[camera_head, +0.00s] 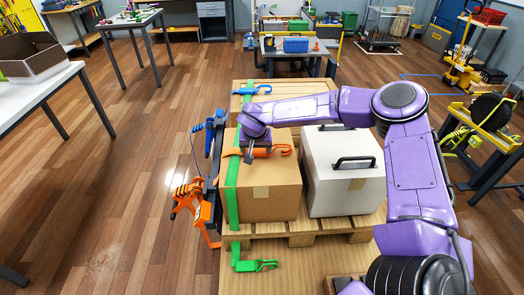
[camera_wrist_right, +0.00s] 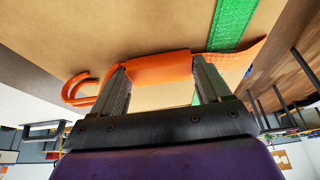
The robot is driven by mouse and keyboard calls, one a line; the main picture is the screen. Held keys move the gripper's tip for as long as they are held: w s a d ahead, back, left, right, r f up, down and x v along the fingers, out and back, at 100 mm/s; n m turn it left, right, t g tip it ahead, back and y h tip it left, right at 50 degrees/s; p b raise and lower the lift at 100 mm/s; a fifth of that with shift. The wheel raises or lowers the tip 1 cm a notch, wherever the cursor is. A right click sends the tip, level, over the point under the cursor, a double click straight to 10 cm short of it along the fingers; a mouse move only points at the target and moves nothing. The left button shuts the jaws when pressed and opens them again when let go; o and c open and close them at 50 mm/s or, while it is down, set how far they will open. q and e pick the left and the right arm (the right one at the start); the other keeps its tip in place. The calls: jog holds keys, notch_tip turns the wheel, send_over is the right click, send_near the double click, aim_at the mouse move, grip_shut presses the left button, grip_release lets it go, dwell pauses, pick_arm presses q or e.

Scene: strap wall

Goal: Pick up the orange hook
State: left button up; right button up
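The orange hook (camera_head: 283,149) lies on top of the cardboard box, its curved end toward the right in the head view. It has a flat orange body and strap and crosses near the green strap. In the right wrist view its looped end (camera_wrist_right: 82,92) is left of the fingers, and its body (camera_wrist_right: 160,67) shows between them. My right gripper (camera_head: 257,150) is at the hook; its fingers (camera_wrist_right: 162,75) stand apart, one on each side of the orange body. Whether they touch it is unclear. My left gripper is not in view.
The cardboard box (camera_head: 270,195) and a white box with a black handle (camera_head: 330,185) stand on a wooden pallet (camera_head: 300,232). A green strap (camera_head: 232,190) runs over the cardboard box. A black rack with orange clamps (camera_head: 188,197) is left. A green hook (camera_head: 254,265) lies in front.

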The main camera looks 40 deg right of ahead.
jog(key=c, duration=0.6)
jog(key=shift+r, duration=0.1)
jog(key=shift+w+r, duration=0.1)
jog(key=shift+r, duration=0.2)
jog(key=r, duration=0.3)
jog(key=shift+d, duration=0.2)
jog(key=s+d+r+b, duration=0.2)
jog(key=s+d+r, duration=0.6)
jog(key=d, duration=0.3)
jog(key=shift+r, duration=0.6)
